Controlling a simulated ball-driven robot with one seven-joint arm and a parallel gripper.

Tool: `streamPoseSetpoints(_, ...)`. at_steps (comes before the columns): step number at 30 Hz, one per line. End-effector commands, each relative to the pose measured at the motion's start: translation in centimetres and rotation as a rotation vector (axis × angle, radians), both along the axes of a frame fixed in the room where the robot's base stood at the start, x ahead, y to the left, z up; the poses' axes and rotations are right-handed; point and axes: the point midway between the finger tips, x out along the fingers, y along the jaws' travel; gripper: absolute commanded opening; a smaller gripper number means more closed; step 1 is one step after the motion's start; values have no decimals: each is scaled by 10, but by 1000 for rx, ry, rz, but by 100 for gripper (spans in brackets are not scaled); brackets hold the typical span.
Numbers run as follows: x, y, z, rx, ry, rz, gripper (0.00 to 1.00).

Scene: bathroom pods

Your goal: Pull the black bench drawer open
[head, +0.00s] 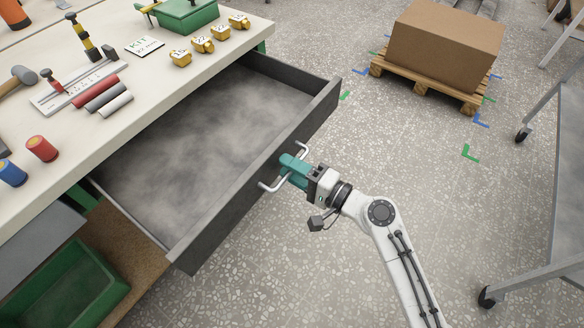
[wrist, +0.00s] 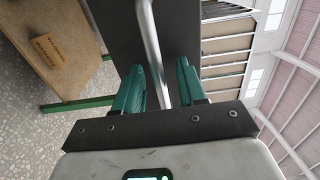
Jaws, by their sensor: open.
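The black bench drawer (head: 225,196) stands far out from under the light bench top in the head view, and its inside looks empty. A silver bar handle (head: 268,187) is fixed to its front face. My gripper (head: 288,165) is at the middle of the handle, with its teal fingers on either side of the bar. In the wrist view the handle (wrist: 152,45) runs between the two open fingers of my gripper (wrist: 165,85), with gaps visible beside it. The dark drawer front (wrist: 115,30) is just beyond the fingertips.
A green bin (head: 75,285) is below the bench at left. A carton (head: 445,45) on a pallet stands at back right, and a wheeled cart (head: 545,220) at right. Speckled floor between is clear.

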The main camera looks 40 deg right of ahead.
Motion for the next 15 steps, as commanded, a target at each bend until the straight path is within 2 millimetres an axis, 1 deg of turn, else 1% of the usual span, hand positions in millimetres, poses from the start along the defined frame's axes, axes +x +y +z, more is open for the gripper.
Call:
streamPoseSetpoints(5, -12, -5, -2, -1, 2, -3, 40)
streamPoseSetpoints(15, -73, -24, -2, -1, 3, -3, 40)
